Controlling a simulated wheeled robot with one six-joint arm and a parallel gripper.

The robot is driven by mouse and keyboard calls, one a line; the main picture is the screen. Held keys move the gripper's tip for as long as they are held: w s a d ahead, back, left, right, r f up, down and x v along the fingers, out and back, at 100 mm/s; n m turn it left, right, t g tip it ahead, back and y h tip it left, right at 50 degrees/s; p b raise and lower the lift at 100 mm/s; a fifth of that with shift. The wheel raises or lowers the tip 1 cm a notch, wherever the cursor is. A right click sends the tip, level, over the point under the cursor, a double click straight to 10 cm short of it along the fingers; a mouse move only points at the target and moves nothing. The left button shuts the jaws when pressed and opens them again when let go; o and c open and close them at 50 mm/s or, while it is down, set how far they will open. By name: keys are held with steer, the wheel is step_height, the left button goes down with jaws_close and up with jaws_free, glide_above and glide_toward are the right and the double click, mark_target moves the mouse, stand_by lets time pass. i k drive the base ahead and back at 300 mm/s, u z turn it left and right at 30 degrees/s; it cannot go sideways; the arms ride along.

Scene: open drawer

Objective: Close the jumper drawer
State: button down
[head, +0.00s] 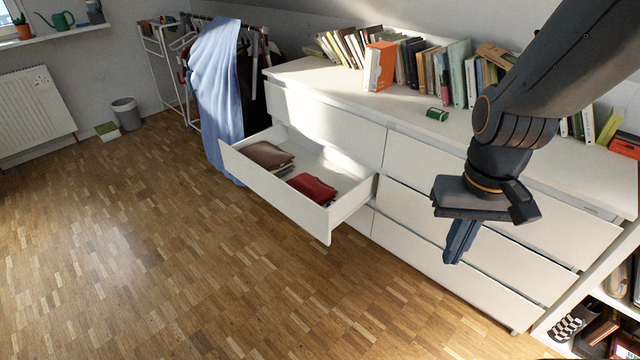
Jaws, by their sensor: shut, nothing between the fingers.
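A white drawer (272,193) is pulled far out from the left column of a white dresser (412,157), at the middle height. Inside it lie a folded brown garment (266,155) and a folded red garment (312,187). My gripper (455,256) is shut and empty, pointing down to the right of the drawer, and does not appear to touch it. In the picture it overlaps the dresser's right-hand drawers. How far it stands from the dresser front is hard to tell.
Books (411,62) line the dresser top. A clothes rack with a blue cloth (216,92) stands left of the dresser. A low shelf (566,345) with shoes is at the lower right. The wooden floor (150,255) in front of the drawer is clear.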

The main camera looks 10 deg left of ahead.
mark_target(355, 183)
steer(key=u, duration=0.05)
steer(key=i, duration=0.7)
steer(key=u, duration=0.65)
steer(key=i, duration=0.5)
steer(key=u, duration=0.45)
